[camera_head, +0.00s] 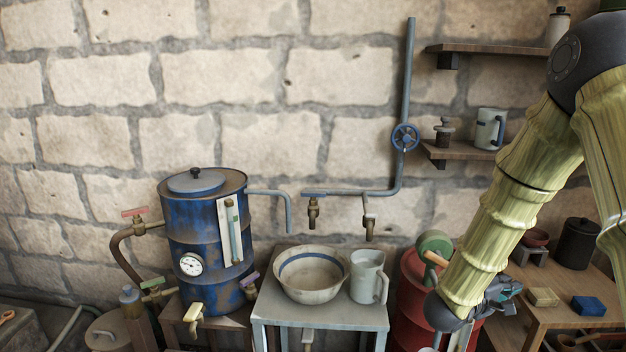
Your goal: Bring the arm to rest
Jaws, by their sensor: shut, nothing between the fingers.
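My arm comes down from the upper right, with yellow-green, bamboo-like links and dark joints. My gripper (508,287) is at its lower end, small and dark with blue-grey parts. It is shut and empty, and partly hidden behind the arm's lower end. It sits in front of and above the gap between the red drum (411,294) and the wooden table at the right. The arm hides part of the drum and the wall shelf.
A grey table (320,316) holds a bowl (310,292) and a pitcher (366,275). A blue tank (205,240) stands left. Pipes with a blue valve wheel (404,137) run along the wall. The wooden table (560,317) holds blocks and a dark pot (578,243).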

